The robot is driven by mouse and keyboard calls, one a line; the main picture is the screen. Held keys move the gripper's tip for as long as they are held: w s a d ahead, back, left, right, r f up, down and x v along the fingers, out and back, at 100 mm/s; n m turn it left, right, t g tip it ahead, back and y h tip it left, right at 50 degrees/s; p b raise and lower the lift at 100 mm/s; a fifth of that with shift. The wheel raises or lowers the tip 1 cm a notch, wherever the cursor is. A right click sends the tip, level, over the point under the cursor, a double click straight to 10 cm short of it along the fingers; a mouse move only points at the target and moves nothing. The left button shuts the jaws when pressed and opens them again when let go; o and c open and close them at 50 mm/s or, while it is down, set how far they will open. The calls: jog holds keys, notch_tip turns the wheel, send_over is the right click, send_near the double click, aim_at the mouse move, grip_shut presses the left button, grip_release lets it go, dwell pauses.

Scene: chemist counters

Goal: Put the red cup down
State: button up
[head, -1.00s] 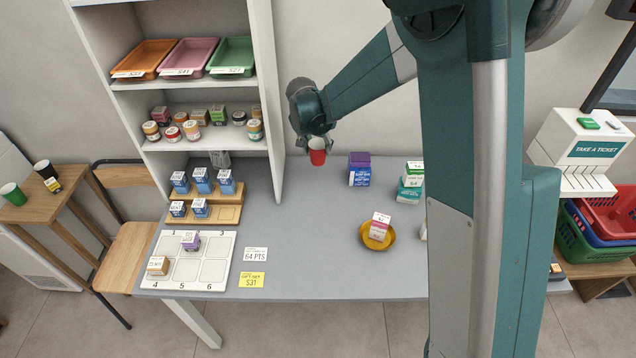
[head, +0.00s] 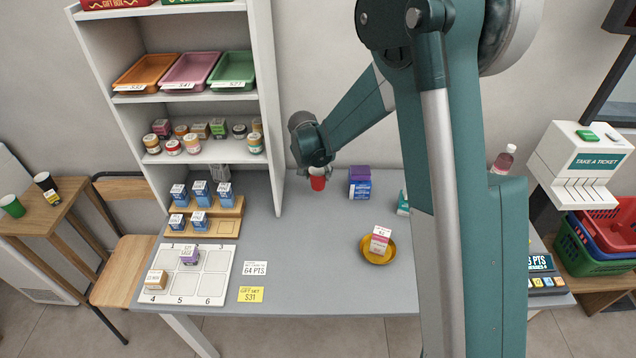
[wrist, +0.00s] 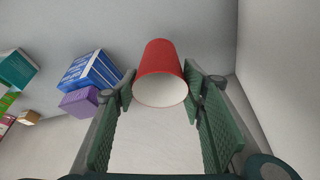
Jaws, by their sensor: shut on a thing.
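The red cup (head: 317,183) is near the back of the grey counter (head: 320,240), left of the purple and blue boxes. My gripper (head: 317,172) is around its upper part and shut on it. In the wrist view the cup (wrist: 158,58) sits between the two green finger pads of my gripper (wrist: 160,88), its white open mouth facing the camera. I cannot tell whether the cup's base touches the counter.
A purple box and blue box (head: 360,182) stand just right of the cup. A yellow dish (head: 367,256) with a pink-and-white box (head: 380,239) is nearer the front. Wooden racks (head: 226,230) and a shelf unit (head: 275,110) are to the left. The counter's middle is clear.

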aim_at(318, 181)
jog(key=shift+f, duration=0.3)
jog(key=shift+f, duration=1.85)
jog(key=shift+f+b, duration=0.15)
jog(key=shift+b, duration=0.15)
jog(key=o, duration=0.6)
jog(key=shift+o, duration=0.3)
jog(key=p+v, duration=0.1)
jog(key=v, duration=1.1)
